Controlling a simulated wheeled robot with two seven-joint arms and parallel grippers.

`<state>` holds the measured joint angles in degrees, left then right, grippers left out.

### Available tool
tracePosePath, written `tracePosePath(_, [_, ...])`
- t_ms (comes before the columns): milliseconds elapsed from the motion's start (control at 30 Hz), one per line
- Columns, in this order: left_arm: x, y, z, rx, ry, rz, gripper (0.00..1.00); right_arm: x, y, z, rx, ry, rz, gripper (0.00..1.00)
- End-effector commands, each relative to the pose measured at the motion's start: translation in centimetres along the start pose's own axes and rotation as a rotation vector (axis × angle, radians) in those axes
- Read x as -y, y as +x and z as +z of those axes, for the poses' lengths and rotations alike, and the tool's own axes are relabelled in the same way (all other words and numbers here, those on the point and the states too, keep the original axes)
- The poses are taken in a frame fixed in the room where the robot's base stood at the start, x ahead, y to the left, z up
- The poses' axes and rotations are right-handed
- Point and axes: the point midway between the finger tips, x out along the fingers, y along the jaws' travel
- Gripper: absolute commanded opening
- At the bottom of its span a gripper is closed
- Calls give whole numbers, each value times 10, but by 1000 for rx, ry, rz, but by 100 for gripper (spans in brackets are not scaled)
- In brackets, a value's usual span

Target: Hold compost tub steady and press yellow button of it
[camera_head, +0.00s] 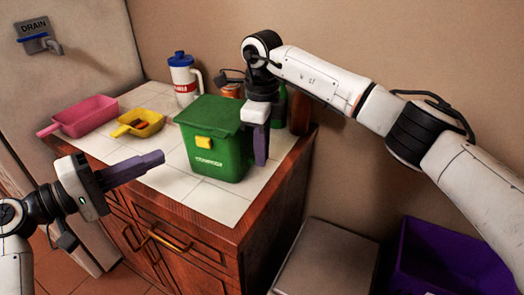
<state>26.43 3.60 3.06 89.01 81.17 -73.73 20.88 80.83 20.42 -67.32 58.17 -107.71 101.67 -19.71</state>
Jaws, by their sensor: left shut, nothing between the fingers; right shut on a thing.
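The green compost tub (221,156) stands upright on the tiled counter, with its lid down. Its yellow button (204,143) is on the front, near the rim, and faces left and forward. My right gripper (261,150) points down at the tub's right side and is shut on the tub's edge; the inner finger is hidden. My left gripper (158,158) is shut and empty. Its fingers point right toward the button, in front of the counter's left part, with a gap to the tub.
A pink scoop (88,116), a yellow scoop (140,122) with small items in it and a white jug (184,80) with a blue lid stand on the counter (240,202). Bottles stand behind the tub. A purple bin (446,262) and a grey box (328,262) are at lower right.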

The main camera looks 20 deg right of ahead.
Motion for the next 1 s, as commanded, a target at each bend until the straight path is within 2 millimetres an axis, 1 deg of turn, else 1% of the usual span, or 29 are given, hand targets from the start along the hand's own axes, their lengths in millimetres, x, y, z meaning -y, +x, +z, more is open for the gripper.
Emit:
tracePosePath(767, [0, 0, 0, -1, 0, 0, 0, 0, 0, 0, 0, -1, 0, 0])
tracePosePath(867, [0, 2, -4, -19, -5, -1, 0, 0, 0, 0, 0, -1, 0, 0])
tracePosePath(967, [2, 8, -15, -75, -22, -3, 0, 0, 0, 0, 0, -1, 0, 0])
tracePosePath(1000, [3, 12, -23, -111, -30, -2, 0, 0, 0, 0, 0, -1, 0, 0])
